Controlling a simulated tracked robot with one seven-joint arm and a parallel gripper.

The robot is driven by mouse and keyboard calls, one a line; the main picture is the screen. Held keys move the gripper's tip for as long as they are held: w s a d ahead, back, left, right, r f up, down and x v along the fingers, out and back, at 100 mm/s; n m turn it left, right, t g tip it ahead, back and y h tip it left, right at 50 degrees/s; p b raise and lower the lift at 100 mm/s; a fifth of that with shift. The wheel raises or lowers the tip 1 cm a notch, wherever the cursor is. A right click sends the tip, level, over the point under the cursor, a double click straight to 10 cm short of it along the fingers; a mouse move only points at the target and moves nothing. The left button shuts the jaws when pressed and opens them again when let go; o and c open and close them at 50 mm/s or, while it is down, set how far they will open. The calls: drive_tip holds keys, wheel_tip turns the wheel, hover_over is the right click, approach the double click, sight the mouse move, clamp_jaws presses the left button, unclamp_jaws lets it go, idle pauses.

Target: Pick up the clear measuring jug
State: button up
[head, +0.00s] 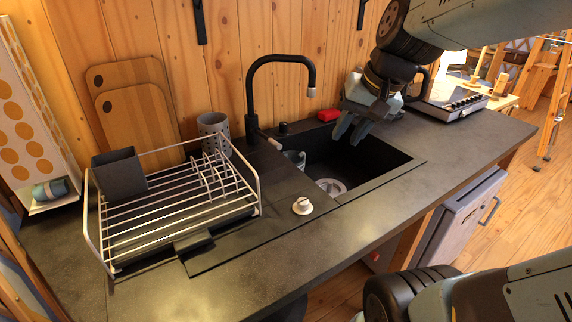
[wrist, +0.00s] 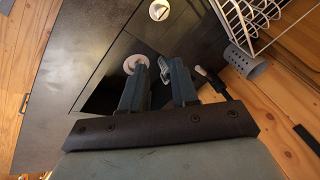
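A clear vessel, which looks like the measuring jug (head: 295,158), stands at the left end of the black sink, partly hidden by the sink's edge. In the wrist view a clear, pale-edged object that appears to be the same jug (wrist: 165,70) shows between the finger ends, farther off and partly covered by the right finger. My gripper (head: 350,131) is above the back right part of the sink, fingers pointing down, to the right of the jug and apart from it. In the wrist view my gripper (wrist: 159,64) is open with nothing held.
A black tap (head: 252,100) rises behind the sink's left end. A red item (head: 329,115) lies at the back rim. A round pale piece (head: 331,186) is on the sink floor. A small white cup (head: 302,205) stands in front; a wire dish rack (head: 170,205) is left.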

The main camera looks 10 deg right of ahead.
drive_tip(key=w+a+f+m+y, duration=0.1)
drive_tip(key=w+f+m+y, duration=0.4)
drive_tip(key=w, duration=0.6)
drive_tip(key=w+a+f+m+y, duration=0.1)
drive_tip(key=w+f+m+y, duration=0.1)
drive_tip(key=w+f+m, duration=0.75)
drive_tip(key=w+d+f+m+t, duration=0.2)
drive_tip(key=w+d+f+m, duration=0.1)
drive_tip(key=w+f, duration=0.2)
drive_tip(key=w+d+f+m+t, duration=0.2)
drive_tip(key=w+d+f+m, duration=0.1)
drive_tip(key=w+f, duration=0.3)
drive_tip(key=w+d+f+m+t, duration=0.1)
drive_tip(key=w+d+f+m, duration=0.2)
drive_tip(key=f, duration=0.5)
drive_tip(key=shift+w+d+f+m+t, duration=0.2)
drive_tip(key=shift+w+d, duration=0.1)
drive_tip(key=shift+w, duration=0.35)
drive_tip(key=shift+w+d+f+m+t, duration=0.1)
drive_tip(key=shift+w+d+t, duration=0.15)
drive_tip(key=shift+w, duration=0.35)
drive_tip(key=shift+w+f, duration=0.15)
drive_tip(key=shift+r+x, duration=0.15)
drive_tip(key=shift+x, duration=1.7)
drive_tip(key=shift+r+x, duration=0.15)
drive_tip(key=shift+x, duration=1.65)
drive_tip(key=shift+a, duration=0.15)
drive_tip(key=shift+c, duration=0.2)
clamp_jaws()
